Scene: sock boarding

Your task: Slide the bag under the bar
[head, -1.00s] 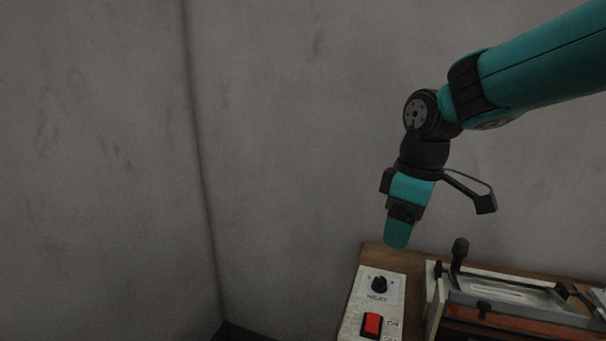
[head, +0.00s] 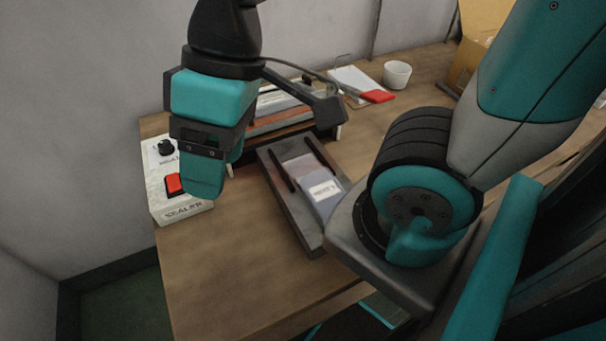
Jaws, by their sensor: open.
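The bag (head: 318,194) lies flat on a dark sloped tray (head: 277,190) in front of the sealer. Its blue-grey lower part carries a white label, and its upper end looks clear and points toward the sealer. The sealer's bar (head: 281,101) is partly hidden behind my gripper and its camera arm, so I cannot tell how high it stands. The bag's upper end is apart from the bar. My gripper (head: 219,172) is open and empty, pointing down above the sealer's control box side, left of the tray.
The white control box (head: 182,208) has a black knob and a red switch. A clipboard (head: 350,80) with a red item, a white cup (head: 397,74) and a cardboard box (head: 478,45) stand farther back. The table's (head: 215,270) front left is clear.

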